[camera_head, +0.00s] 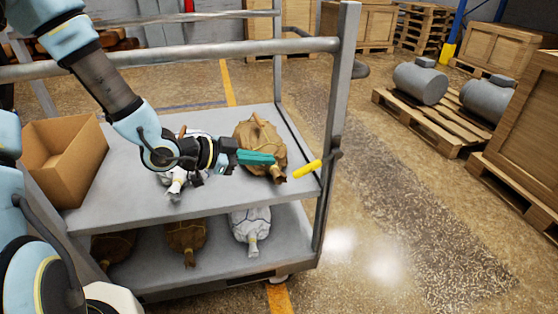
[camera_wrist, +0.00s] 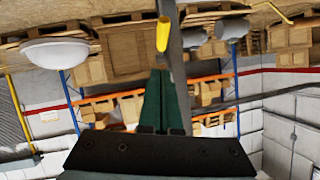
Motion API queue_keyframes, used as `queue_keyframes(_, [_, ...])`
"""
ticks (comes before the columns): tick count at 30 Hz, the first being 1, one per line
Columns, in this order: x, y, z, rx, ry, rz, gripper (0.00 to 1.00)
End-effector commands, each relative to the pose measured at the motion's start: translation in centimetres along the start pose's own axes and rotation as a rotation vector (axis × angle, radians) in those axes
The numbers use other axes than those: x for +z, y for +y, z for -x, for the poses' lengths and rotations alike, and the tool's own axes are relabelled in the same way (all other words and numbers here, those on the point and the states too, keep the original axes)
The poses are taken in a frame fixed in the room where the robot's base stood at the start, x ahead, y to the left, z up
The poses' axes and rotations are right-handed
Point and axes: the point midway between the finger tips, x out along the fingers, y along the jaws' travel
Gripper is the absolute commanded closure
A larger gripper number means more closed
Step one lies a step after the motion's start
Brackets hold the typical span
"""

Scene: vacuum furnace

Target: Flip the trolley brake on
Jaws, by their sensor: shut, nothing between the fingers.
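The grey trolley (camera_head: 100,219) has two shelves and an upright frame. Its brake appears to be the yellow-handled lever (camera_head: 307,169) on the right upright, with the handle pointing left and slightly down. The yellow handle also shows in the wrist view (camera_wrist: 163,34), above the fingertips. My gripper (camera_head: 272,158) reaches over the upper shelf from the left, its green fingers shut and empty. The fingertips are left of the yellow handle with a small gap in the head view. In the wrist view my gripper (camera_wrist: 163,75) has its fingers together, just below the handle.
A brown wrapped bundle (camera_head: 259,141) sits on the upper shelf right behind my fingers, and a white one (camera_head: 174,181) is below my wrist. An open cardboard box (camera_head: 62,160) stands at the shelf's left. The floor right of the trolley is clear up to the pallets (camera_head: 430,122).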

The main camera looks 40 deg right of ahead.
Motion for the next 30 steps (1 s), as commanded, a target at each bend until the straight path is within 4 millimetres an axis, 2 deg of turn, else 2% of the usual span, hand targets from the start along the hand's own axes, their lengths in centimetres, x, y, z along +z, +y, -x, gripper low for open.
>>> queue_keyframes(1, [0.1,-0.1,0.7,-0.004,-0.001,-0.001,1.0])
queue_keyframes(6, [0.1,0.0,1.9,-0.001,0.0,0.0,1.0])
queue_keyframes(24, [0.2,-0.1,2.1,-0.004,-0.008,0.003,1.0])
queue_keyframes(26, [0.8,-0.6,2.6,-0.017,-0.045,0.015,1.0])
queue_keyframes(28, [2.2,-1.8,3.8,-0.055,-0.135,0.05,1.0])
queue_keyframes(30, [4.4,-3.4,6.2,-0.118,-0.271,0.116,1.0])
